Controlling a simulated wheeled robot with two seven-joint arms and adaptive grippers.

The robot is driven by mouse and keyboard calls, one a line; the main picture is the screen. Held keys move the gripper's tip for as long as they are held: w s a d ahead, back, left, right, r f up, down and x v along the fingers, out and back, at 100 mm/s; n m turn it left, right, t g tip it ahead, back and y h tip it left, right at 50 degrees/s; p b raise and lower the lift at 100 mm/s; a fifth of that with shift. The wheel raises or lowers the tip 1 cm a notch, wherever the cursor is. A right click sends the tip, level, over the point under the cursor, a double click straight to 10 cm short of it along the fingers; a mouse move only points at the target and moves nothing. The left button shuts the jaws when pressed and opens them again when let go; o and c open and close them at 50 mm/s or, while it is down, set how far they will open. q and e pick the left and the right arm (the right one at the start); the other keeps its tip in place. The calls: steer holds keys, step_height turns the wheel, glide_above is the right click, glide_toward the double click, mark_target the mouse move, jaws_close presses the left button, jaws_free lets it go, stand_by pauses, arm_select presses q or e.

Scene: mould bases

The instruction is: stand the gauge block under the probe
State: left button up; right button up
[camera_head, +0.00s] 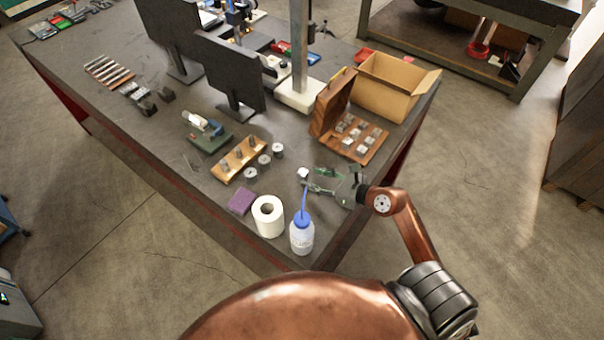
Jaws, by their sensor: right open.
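A small pale block (303,173), which looks like the gauge block, is on the dark table near its front right. My right gripper (311,179) is open, pointing left, with its fingertips close beside the block. I cannot tell whether the block lies between the fingers or just beyond them. A stand with a pale base (298,97) and a tall grey column (299,45) rises farther back; I cannot make out a probe tip on it. My left gripper is out of view.
A blue-capped bottle (302,238), a paper roll (268,217) and a purple pad (241,202) stand at the front. A wooden holder (240,160) and metal cylinders (264,161) are left of the block. A cardboard box (388,88) and monitors (228,75) stand farther back.

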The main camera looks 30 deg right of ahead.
mark_target(307, 176)
steer(key=x, duration=0.5)
steer(key=shift+a+r, duration=0.1)
jaws_close()
stand_by(0.4)
